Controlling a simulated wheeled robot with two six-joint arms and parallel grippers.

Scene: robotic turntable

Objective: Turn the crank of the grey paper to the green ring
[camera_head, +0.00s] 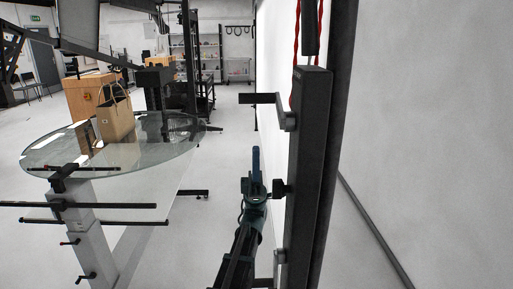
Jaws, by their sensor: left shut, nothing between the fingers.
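A large pale grey-white sheet (420,110) fills the right side and may be the grey paper. A tall black post (308,160) stands at its left edge. Red cords or chains (293,60) hang at the top of the post. I cannot make out a crank or a green ring. My left gripper (256,158) points up just left of the post, near a small black knob (279,188) on it. It is shut with nothing in it; I cannot tell whether it touches the knob. My right gripper is not in view.
A black bracket (262,98) juts left from the post above my gripper. A round glass turntable (150,160) with a tan paper bag (116,118) on it stands at left. Black rods (100,206) stick out below it. The floor (205,240) between is mostly clear.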

